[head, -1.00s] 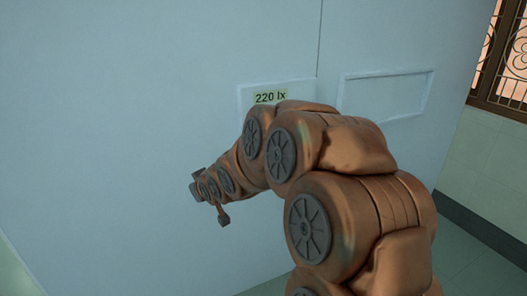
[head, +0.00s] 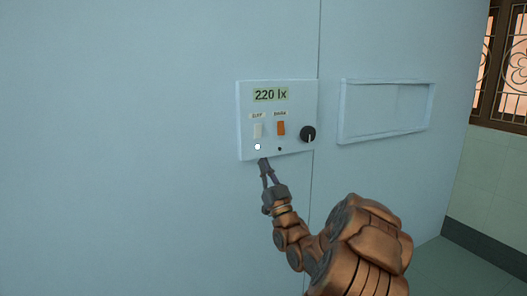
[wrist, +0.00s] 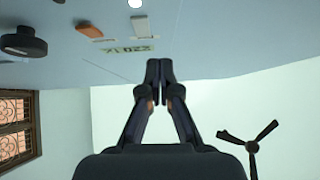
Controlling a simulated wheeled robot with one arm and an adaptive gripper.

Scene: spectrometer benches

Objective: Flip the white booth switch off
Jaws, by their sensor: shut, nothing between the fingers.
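A white panel (head: 299,96) on the pale blue wall carries a white switch (head: 257,131) on the left and an orange switch (head: 281,128) beside it. A white light (head: 257,147) glows below the white switch; the dot (head: 279,149) under the orange one is dark. The display (head: 270,94) reads 220 lx. My gripper (head: 263,160) is shut and empty, its tips at the panel's lower edge, just below the glowing light. In the wrist view the shut fingers (wrist: 159,66) appear below the white switch (wrist: 140,26); contact cannot be told.
A black knob (head: 307,134) sits at the panel's right side. A framed recess (head: 385,109) is in the wall further right. A barred window (head: 503,75) is at the far right. A ceiling fan (wrist: 251,146) shows in the wrist view. The wall left of the panel is clear.

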